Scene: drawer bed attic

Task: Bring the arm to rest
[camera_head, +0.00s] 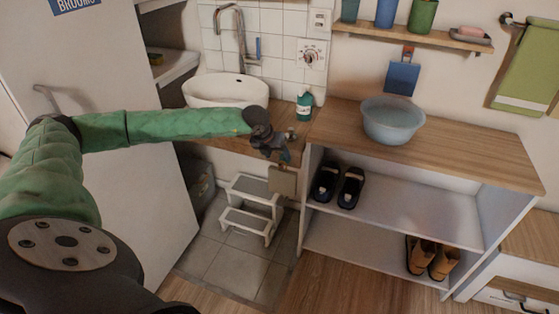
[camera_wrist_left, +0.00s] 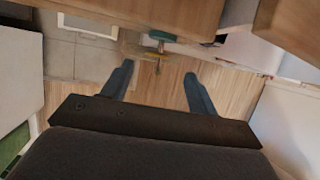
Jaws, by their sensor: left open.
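My left arm, in a green padded sleeve, reaches in from the left in the head view. Its gripper (camera_head: 280,153) is in front of the wooden counter's edge, near the sink. Nothing is held. A flat tan piece (camera_head: 283,181) shows just below the gripper in the head view; I cannot tell whether it touches it. My right gripper is in neither view.
A blue basin (camera_head: 393,120) stands on the wooden counter (camera_head: 470,150), above shelves with black slippers (camera_head: 338,186) and brown boots (camera_head: 431,257). A green bottle (camera_head: 304,106) stands by the sink (camera_head: 225,89). A white step stool (camera_head: 251,208) is below the arm. A small teal-and-yellow object (camera_wrist_left: 160,50) is unclear.

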